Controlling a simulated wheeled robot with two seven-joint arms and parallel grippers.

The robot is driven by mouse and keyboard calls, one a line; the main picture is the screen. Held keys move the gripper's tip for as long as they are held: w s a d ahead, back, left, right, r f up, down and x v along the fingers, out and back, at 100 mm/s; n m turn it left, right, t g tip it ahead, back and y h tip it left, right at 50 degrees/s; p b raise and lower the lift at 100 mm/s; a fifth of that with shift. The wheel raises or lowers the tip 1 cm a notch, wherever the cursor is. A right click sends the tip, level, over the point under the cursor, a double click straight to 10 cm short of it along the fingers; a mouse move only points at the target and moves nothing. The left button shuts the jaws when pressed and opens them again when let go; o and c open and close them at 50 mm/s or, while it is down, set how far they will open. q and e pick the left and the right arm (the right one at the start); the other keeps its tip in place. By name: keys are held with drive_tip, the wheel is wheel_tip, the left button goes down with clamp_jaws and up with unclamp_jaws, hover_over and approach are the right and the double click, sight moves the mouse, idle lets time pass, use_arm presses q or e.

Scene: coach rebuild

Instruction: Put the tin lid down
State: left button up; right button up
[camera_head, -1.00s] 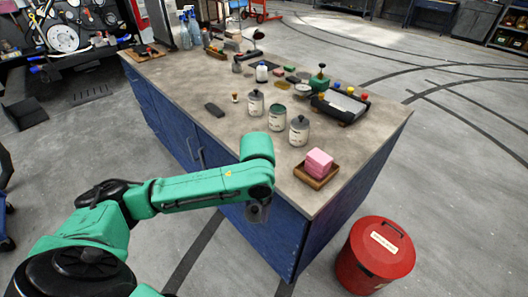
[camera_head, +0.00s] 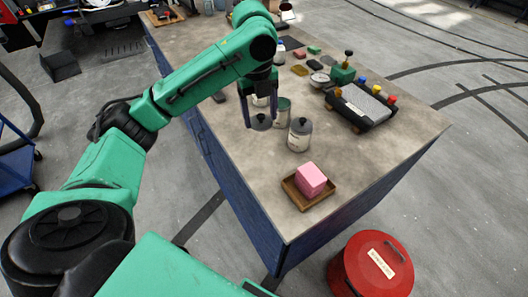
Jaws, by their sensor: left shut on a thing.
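A third tin (camera_head: 261,100) shows between the fingers, mostly hidden. My right gripper is not in view.
A pink block (camera_head: 311,179) sits in a wooden tray (camera_head: 306,202) at the worktop's front corner. A black tray with coloured knobs (camera_head: 362,107) stands to the right. A red bin (camera_head: 370,268) stands on the floor. Bare worktop (camera_head: 365,155) lies right of the tins.

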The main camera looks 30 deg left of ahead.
use_arm(q)
approach(262, 160)
wheel_tip(262, 160, down, 6)
drive_tip(key=shift+r+p, duration=0.1)
drive_tip(key=shift+p, duration=0.8)
drive_tip(key=shift+d+f, duration=0.1)
drive_tip(key=shift+f, duration=0.2)
drive_tip(key=shift+w+f, duration=0.1)
drive_tip(key=shift+f, duration=0.05)
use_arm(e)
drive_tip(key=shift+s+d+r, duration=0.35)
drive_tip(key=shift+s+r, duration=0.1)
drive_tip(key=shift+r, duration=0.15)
use_arm(q)
drive_tip(key=o, duration=1.3)
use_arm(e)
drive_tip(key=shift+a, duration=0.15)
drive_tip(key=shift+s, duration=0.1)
